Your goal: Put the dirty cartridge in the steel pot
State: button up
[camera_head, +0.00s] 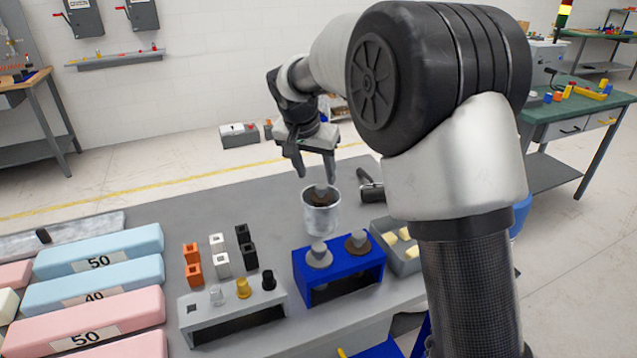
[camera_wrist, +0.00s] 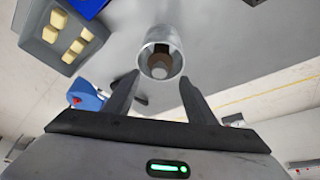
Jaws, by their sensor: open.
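The steel pot (camera_head: 322,219) stands on the grey table, beyond the blue stand. A brown cartridge (camera_head: 322,199) with a grey knob sits inside the pot; its lower part is hidden by the wall. In the wrist view the pot (camera_wrist: 162,36) is ahead of the fingers, with the brown cartridge (camera_wrist: 160,66) in its mouth. My gripper (camera_head: 315,174) is open just above the pot, its fingers spread to either side of the knob and holding nothing. The wrist view also shows the open fingers (camera_wrist: 159,80).
The blue stand (camera_head: 340,267) holds a grey disc (camera_head: 319,258) and a brown disc (camera_head: 358,245), both with grey knobs. A grey tray (camera_head: 405,262) of yellowish pieces is at its right. A grey rack (camera_head: 234,318), small coloured blocks and foam blocks (camera_head: 98,250) lie left.

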jog(key=s+d+r+n+y, duration=0.1)
jog(key=s+d+r, duration=0.45)
jog(key=s, duration=0.35)
jog(key=s+d+r+n, duration=0.1)
jog(key=s+d+r, duration=0.45)
jog(key=s, duration=0.35)
jog(key=s+d+f+n, duration=0.1)
jog(key=s+d+f, duration=0.1)
jog(key=s, duration=0.6)
jog(key=s+d+f+n+t, duration=0.1)
jog(key=s+f, duration=0.1)
jog(key=s, duration=0.6)
jog(key=shift+s+d+y, duration=0.2)
jog(key=shift+d+y, duration=0.15)
jog(key=shift+y, duration=0.05)
